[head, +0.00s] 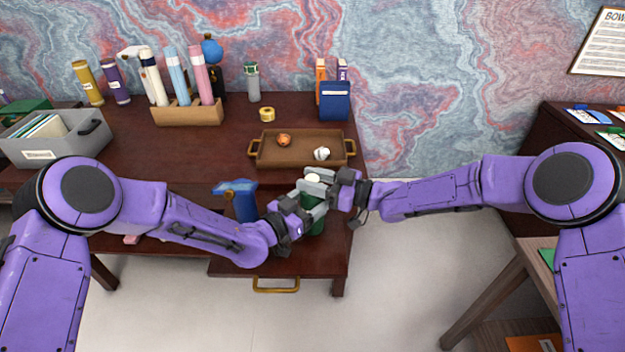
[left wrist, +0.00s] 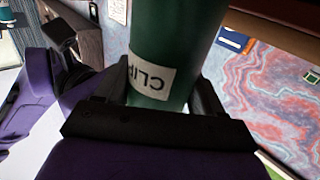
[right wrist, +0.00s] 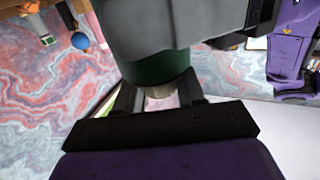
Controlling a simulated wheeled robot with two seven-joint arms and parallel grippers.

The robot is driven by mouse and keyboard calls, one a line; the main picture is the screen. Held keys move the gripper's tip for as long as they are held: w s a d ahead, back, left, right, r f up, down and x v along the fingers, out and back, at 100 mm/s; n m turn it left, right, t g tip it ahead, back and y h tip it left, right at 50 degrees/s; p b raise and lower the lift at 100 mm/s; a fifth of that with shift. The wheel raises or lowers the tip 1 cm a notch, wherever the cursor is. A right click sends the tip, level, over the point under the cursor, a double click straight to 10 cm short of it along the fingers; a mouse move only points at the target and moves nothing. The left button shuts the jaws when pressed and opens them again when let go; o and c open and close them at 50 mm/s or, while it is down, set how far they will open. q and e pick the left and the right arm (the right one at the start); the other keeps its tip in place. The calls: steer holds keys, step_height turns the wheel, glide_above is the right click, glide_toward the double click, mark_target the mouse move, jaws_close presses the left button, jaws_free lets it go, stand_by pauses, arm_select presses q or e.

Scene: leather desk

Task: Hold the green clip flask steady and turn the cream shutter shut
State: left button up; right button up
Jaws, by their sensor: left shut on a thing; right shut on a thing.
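The green clip flask (head: 316,222) stands upright near the right front of the desk, mostly hidden behind my grippers. Its dark green body and white CLIP label (left wrist: 150,76) show in the left wrist view. My left gripper (head: 303,203) is shut around the flask's body, one finger on each side. The cream shutter (head: 313,178) is at the flask's top; a cream part (right wrist: 160,99) shows between the fingers in the right wrist view. My right gripper (head: 321,185) is shut on the shutter, close above my left gripper. How far the shutter is turned cannot be told.
A brown tray (head: 270,160) with an orange item and a white item lies behind the flask. A blue object (head: 238,198) stands left of it, close to my left forearm. A wooden holder (head: 187,116) with tubes stands farther back. The desk's right edge is close to the flask.

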steer(key=m+t+h, duration=0.2)
steer(key=t, duration=0.1)
steer(key=m+t+h, duration=0.3)
steer(key=t, duration=0.1)
steer(key=shift+s+a+m, duration=0.1)
steer(key=shift+a+m, duration=0.05)
steer(key=shift+m, duration=0.15)
steer(key=shift+m+t+h, duration=0.85)
steer(key=shift+m+h, duration=0.25)
steer(key=shift+h, duration=0.4)
steer(key=shift+m+t+h, duration=0.85)
steer(key=shift+m+h, duration=0.25)
steer(key=shift+h, duration=0.7)
steer(key=o, duration=0.9)
steer(key=shift+o, duration=0.2)
steer(key=v, duration=1.2)
